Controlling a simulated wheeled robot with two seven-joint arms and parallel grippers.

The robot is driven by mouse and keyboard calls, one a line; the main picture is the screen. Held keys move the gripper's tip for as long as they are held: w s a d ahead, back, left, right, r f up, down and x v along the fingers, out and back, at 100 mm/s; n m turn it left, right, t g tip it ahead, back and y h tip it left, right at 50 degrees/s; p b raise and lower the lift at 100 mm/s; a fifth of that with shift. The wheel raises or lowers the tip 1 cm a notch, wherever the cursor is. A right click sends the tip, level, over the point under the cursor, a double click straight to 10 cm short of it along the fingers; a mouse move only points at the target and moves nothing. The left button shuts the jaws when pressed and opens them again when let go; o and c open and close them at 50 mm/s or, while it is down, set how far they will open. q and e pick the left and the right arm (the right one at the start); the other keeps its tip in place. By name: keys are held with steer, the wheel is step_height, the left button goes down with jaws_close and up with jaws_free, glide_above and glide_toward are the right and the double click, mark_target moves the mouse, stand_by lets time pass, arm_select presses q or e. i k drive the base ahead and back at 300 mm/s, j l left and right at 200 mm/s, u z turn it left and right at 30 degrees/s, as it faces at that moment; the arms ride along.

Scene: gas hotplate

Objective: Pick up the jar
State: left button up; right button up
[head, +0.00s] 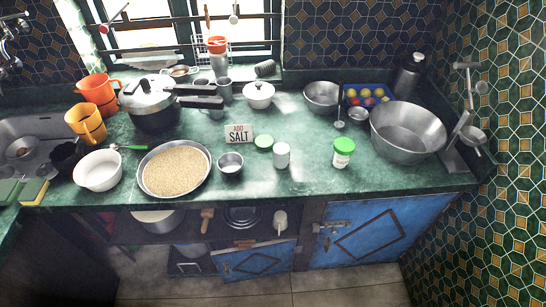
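A jar with a green lid (343,152) stands upright on the green marble counter (310,178), near its front edge and right of centre. Its body is pale, with a label. To its left stands a smaller whitish jar-like container (281,158) without a green lid on it. Neither of my grippers shows in the head view.
A steel bowl (230,164), a tray of grain (174,190) and a white bowl (98,171) stand to the left. A large steel basin (407,130) stands right of the green-lidded jar. The counter before the jar is clear.

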mark_target(281, 148)
steer(key=k+j+z, duration=0.3)
steer(key=j, duration=0.25)
steer(key=k+j+z, duration=0.3)
steer(key=k+j, duration=0.15)
steer(key=k, duration=0.15)
